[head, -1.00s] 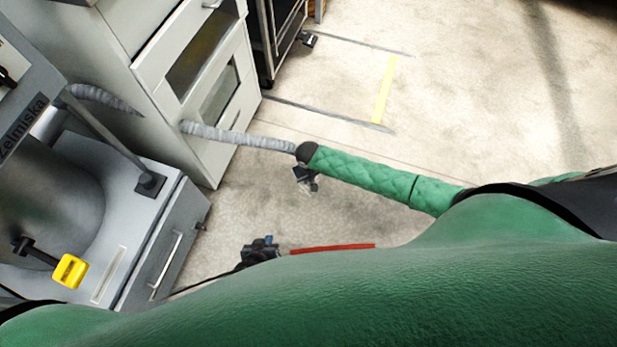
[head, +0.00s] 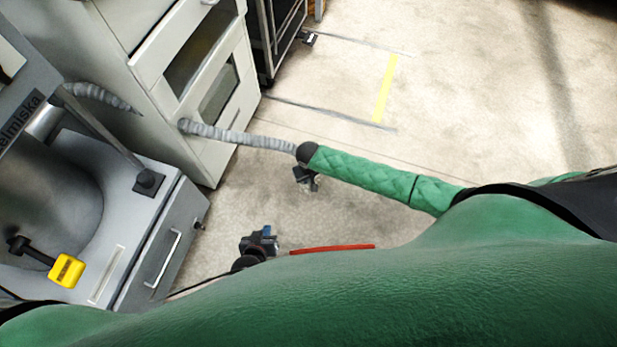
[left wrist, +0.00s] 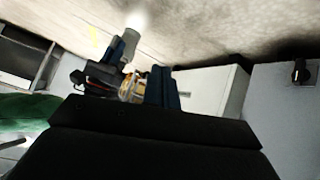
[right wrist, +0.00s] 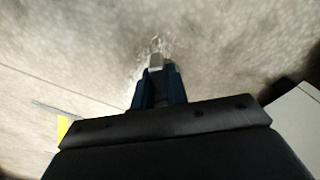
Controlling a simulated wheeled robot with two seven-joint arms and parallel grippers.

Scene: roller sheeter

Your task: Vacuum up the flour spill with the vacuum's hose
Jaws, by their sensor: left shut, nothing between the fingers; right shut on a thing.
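My right gripper (head: 305,180) is below the dark end of my green right arm, low over the floor. In the right wrist view its blue fingers (right wrist: 157,85) are shut on a short grey nozzle (right wrist: 156,62). The white flour spill (right wrist: 155,46) lies on the floor at the nozzle's tip. The grey ribbed hose (head: 240,137) runs from the left to my right wrist, which hides its end. The left wrist view shows the nozzle (left wrist: 130,35) beside bright flour (left wrist: 137,18). My left gripper (head: 260,240) is shut and empty, nearer my body.
A grey machine (head: 185,190) with a yellow knob (head: 67,270) stands at the left. Behind it is a pale cabinet (head: 150,75), across whose front corner the hose passes. A dark rack (head: 275,40) is at the back. Open floor with a yellow line (head: 384,88) extends to the right.

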